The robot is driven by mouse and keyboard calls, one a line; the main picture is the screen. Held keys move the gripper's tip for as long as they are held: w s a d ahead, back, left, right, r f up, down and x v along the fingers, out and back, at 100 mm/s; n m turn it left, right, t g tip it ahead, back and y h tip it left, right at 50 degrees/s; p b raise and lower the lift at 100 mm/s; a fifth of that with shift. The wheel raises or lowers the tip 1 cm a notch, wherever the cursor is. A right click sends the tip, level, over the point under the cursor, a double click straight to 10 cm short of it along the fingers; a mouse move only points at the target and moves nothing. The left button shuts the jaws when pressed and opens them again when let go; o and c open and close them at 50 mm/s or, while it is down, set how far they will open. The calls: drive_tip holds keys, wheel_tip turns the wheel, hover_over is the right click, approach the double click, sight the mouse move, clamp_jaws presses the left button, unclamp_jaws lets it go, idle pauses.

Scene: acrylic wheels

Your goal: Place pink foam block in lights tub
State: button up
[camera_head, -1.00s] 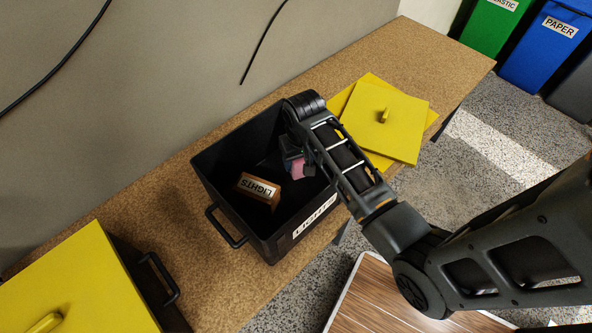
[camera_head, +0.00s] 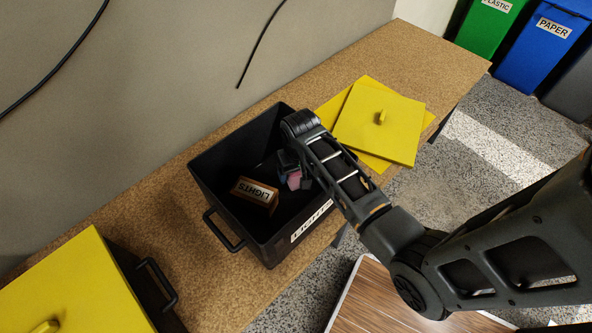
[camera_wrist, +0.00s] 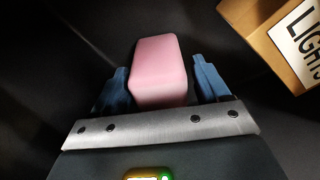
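The pink foam block (camera_head: 294,181) is inside the black lights tub (camera_head: 228,214), low at its right side. In the wrist view the pink block (camera_wrist: 159,70) lies between the two blue fingers of my gripper (camera_wrist: 160,85). Dark gaps show between the block and both fingers, so my gripper is open around it. In the head view my gripper (camera_head: 287,173) reaches down into the tub, and my wrist partly covers it. Whether the block rests on the tub floor is hard to tell.
A wooden block labelled LIGHTS (camera_head: 254,194) lies in the tub, left of my gripper. Yellow lids (camera_head: 378,125) lie on the table (camera_head: 430,62) to the right. A yellow-lidded tub (camera_head: 80,290) stands at lower left. The tub walls surround my gripper.

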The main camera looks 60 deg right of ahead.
drive_tip(key=shift+o, duration=0.5)
drive_tip(key=shift+r, duration=0.15)
drive_tip(key=shift+r, duration=0.3)
wheel_tip(320, 180, up, 11)
drive_tip(key=s, duration=0.1)
drive_tip(key=shift+a+r+p, duration=0.2)
drive_tip(key=shift+a+p, duration=0.2)
drive_tip(key=shift+a, duration=0.05)
